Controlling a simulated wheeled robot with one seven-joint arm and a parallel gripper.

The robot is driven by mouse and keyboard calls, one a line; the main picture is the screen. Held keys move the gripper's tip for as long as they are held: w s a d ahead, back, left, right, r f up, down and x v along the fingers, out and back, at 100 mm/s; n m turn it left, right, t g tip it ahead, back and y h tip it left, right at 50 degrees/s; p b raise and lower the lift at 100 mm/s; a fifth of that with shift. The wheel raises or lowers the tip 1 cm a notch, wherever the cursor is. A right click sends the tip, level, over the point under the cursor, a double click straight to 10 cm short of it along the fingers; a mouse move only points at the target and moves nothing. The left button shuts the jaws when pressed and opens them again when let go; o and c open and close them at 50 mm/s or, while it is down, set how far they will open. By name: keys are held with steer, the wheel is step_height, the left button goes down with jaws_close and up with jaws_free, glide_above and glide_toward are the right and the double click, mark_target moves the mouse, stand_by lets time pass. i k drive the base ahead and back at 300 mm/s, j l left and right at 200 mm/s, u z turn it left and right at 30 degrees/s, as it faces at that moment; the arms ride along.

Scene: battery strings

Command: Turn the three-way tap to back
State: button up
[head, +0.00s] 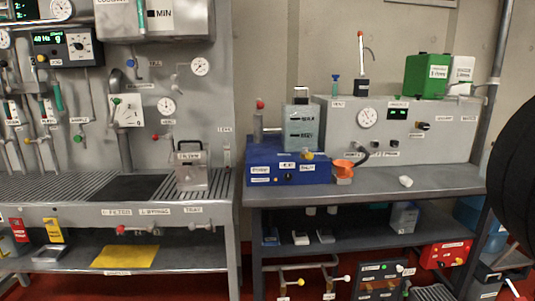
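I cannot tell for sure which fitting is the three-way tap, as most labels are too small to read. One candidate is a small lever valve (178,76) on the grey panel at the left. Another is a red-handled tap (121,229) on the front of the left bench. Low pipes with a yellow handle (346,278) stand under the right bench. The direction of each handle is too small to read. My gripper is not in view.
The left bench (60,215) carries a filter box (192,172). A large dark shape at the right edge blocks part of the view.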

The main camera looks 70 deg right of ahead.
mark_target(309, 155)
steer(key=i+z, duration=0.35)
steer(key=i+j+z, duration=0.15)
steer(key=z, duration=0.25)
steer(key=i+j+z, duration=0.2)
steer(key=i+z, duration=0.15)
steer(key=z, duration=0.6)
